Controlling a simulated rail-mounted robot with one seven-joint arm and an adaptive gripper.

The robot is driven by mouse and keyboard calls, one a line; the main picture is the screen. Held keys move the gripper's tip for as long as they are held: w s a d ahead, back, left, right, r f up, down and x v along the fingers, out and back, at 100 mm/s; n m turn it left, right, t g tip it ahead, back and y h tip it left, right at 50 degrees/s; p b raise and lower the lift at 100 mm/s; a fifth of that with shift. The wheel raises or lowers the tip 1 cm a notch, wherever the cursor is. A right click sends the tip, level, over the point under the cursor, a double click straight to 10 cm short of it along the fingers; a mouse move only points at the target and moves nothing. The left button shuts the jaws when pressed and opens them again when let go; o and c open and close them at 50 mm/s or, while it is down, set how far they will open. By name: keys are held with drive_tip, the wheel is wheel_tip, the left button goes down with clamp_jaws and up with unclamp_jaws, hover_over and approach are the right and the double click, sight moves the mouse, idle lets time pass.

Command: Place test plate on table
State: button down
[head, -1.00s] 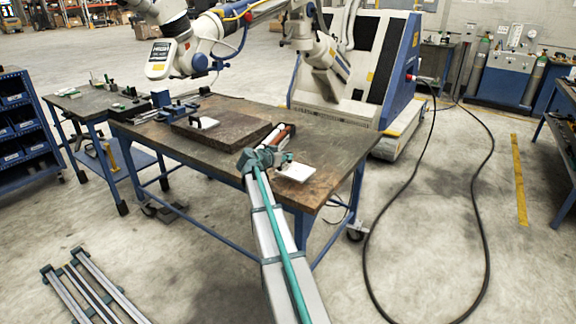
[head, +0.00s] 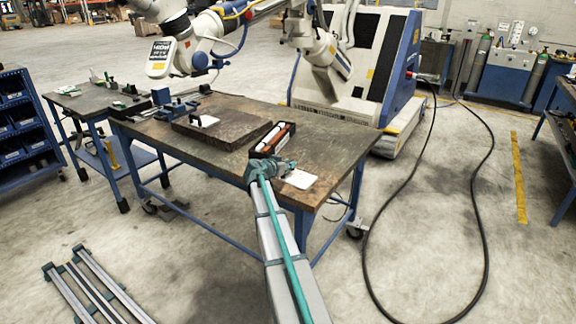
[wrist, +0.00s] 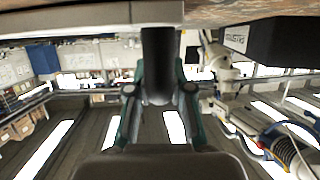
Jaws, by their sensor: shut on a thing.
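The test plate (head: 300,180) is a small white plate with a dark handle, low over the table's (head: 340,150) front right part. In the wrist view its pale plate part (wrist: 90,16) spans the top, with the dark round handle (wrist: 158,60) standing between my fingers. My gripper (head: 284,166) is shut on that handle; both fingers also show in the wrist view (wrist: 159,90). The plate looks level and very near the tabletop. I cannot tell whether it touches.
A long dark box (head: 271,142) lies just left of and behind my gripper. A brown slab (head: 222,128) with a small white piece (head: 204,121) on it is farther left. Another robot arm (head: 165,55) stands behind the table. The tabletop to the right is clear.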

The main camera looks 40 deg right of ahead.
drive_tip(key=c, duration=1.1)
unclamp_jaws()
drive_tip(key=shift+o, duration=0.2)
drive_tip(key=shift+r, duration=0.15)
drive_tip(key=b+v, duration=0.1)
drive_tip(key=v, duration=1.1)
drive_tip(key=s+a+f+n+g+y, duration=0.1)
drive_tip(key=s+a+f+n+y, duration=0.15)
drive_tip(key=s+a+f, duration=0.75)
drive_tip(key=s+a+f+n+g+y, duration=0.2)
drive_tip(key=s+a+f+n, duration=0.1)
drive_tip(key=f, duration=1.3)
drive_tip(key=s+a+f+n+g+y, duration=0.1)
drive_tip(key=s+a+f+n+y, duration=0.2)
drive_tip(key=s+a+f, duration=0.7)
drive_tip(key=s+a+f+n+g+y, duration=0.2)
drive_tip(key=s+a+f, duration=0.3)
drive_tip(key=s, duration=0.5)
drive_tip(key=s+a+f+n+g+y, duration=0.2)
drive_tip(key=s+a+f, duration=0.3)
drive_tip(key=s, duration=0.5)
drive_tip(key=s+a+f+n+g+y, duration=0.2)
drive_tip(key=s+a+f, duration=0.3)
drive_tip(key=s, duration=0.6)
drive_tip(key=shift+a+f+g, duration=0.35)
drive_tip(key=shift+a+g, duration=0.05)
drive_tip(key=shift+g, duration=0.2)
